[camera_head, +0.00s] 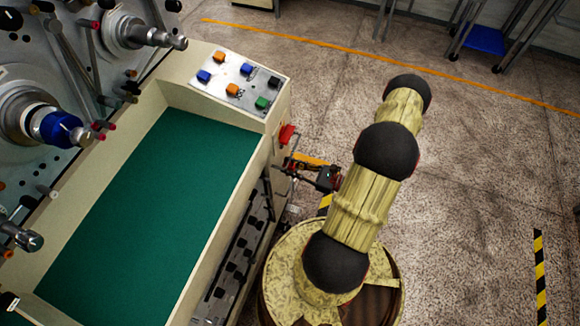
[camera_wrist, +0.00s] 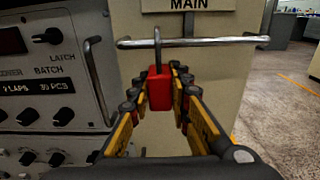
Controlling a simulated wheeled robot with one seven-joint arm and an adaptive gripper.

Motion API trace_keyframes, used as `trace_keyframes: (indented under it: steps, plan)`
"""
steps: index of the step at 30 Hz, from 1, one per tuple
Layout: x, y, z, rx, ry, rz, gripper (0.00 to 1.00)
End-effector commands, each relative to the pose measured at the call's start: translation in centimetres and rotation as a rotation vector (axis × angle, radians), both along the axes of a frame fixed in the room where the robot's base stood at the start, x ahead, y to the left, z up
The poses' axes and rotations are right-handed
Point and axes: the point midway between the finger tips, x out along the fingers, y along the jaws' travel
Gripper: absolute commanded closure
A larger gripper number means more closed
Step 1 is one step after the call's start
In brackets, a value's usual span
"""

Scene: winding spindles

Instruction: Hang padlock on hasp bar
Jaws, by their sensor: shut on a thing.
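The red padlock (camera_wrist: 159,90) is between the fingertips of my gripper (camera_wrist: 158,95) in the wrist view, upright, with its grey shackle (camera_wrist: 157,45) pointing up. My gripper is shut on the padlock body. The hasp bar (camera_wrist: 205,41) is a horizontal metal bar on the beige cabinet, under a "MAIN" plate. The shackle overlaps the bar's left part in the picture; I cannot tell whether it is around the bar or in front of it. In the head view my gripper (camera_head: 318,176) is beside the machine's right side, small and partly hidden, and the padlock cannot be made out.
A grey panel (camera_wrist: 50,75) with knobs and a vertical handle (camera_wrist: 96,80) stands left of the gripper. The head view shows a button box (camera_head: 240,82), a red knob (camera_head: 286,134) and a green machine bed (camera_head: 150,210). Open floor (camera_head: 470,170) lies to the right.

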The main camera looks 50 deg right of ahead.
Motion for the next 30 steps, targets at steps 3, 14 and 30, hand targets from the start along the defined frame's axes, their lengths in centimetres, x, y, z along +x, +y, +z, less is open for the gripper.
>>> trace_keyframes:
  steps: [3,14,30]
  plan:
    - [-0.01,-0.01,-0.12,0.000,0.000,0.001,1.00]
    - [-0.01,-0.01,-0.10,0.000,0.000,0.001,0.74]
    - [-0.05,-0.03,-0.12,0.000,0.000,0.001,0.60]
